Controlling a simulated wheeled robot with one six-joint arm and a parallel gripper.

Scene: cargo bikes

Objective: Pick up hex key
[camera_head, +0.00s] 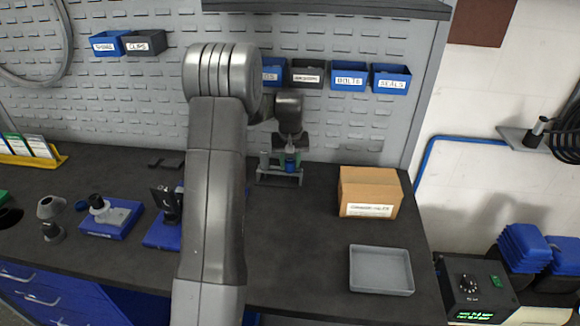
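My arm rises through the middle of the head view and bends over at the top. My gripper (281,173) points down over the back of the dark workbench, below the row of blue bins. I cannot make out a hex key for certain. My arm hides part of the bench.
A cardboard box (370,191) and an empty grey tray (381,270) stand on the right of the workbench (310,270). Blue-based fixtures (112,218) stand on the left. Labelled bins (349,77) hang on the perforated back panel. The bench front centre-right is clear.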

